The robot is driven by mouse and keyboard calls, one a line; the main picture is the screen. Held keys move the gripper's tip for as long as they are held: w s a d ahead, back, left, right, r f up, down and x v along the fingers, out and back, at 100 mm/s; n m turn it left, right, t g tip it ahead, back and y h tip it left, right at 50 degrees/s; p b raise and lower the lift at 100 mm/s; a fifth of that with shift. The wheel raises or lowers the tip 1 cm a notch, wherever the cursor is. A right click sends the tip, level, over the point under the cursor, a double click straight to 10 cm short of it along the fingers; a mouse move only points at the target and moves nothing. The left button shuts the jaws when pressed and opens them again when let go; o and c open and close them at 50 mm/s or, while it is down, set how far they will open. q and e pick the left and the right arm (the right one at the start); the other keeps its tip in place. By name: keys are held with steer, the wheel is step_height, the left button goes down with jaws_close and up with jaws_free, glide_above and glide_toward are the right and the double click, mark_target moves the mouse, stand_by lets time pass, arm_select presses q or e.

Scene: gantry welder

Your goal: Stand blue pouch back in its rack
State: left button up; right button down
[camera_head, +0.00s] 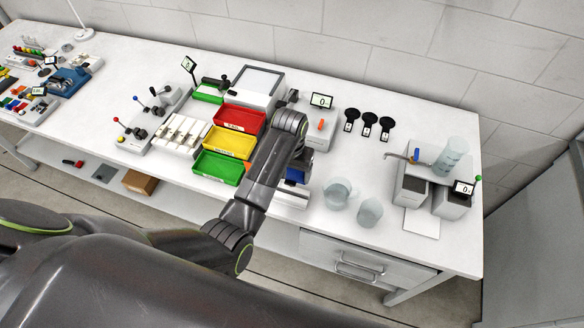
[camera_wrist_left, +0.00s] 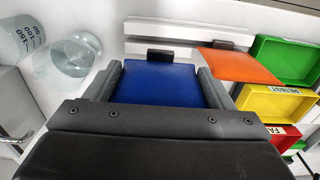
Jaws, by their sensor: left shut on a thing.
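The blue pouch (camera_wrist_left: 158,83) is a flat blue panel with a black tab at its far edge. My left gripper (camera_wrist_left: 157,78) is shut on it, with one finger along each side. In the head view the blue pouch (camera_head: 295,174) is partly hidden behind my left arm, by the gripper (camera_head: 299,166). The white rack (camera_wrist_left: 140,30) lies beyond the pouch's far edge; its front part (camera_head: 291,198) shows in the head view. I cannot tell whether pouch and rack touch. An orange pouch (camera_wrist_left: 240,66) with a black tab sits beside the blue one. My right gripper is not in view.
Red (camera_head: 238,119), yellow (camera_head: 229,142) and green (camera_head: 218,167) bins stand left of my forearm. A glass jug (camera_head: 340,191) and beaker (camera_head: 370,212) stand close right of the rack. Bare table lies further right, before the grey devices (camera_head: 412,183).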

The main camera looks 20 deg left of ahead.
arm_select(q)
steer(key=shift+s+d+f, duration=0.1)
steer(key=shift+s+f, duration=0.05)
steer(key=shift+f, duration=0.1)
steer(key=shift+s+d+f, duration=0.15)
steer(key=shift+s+f, duration=0.05)
steer(key=shift+f, duration=0.5)
steer(key=shift+f+b, duration=0.2)
steer(key=shift+b, duration=0.1)
steer(key=shift+w+f, duration=0.1)
steer(key=shift+f, duration=0.15)
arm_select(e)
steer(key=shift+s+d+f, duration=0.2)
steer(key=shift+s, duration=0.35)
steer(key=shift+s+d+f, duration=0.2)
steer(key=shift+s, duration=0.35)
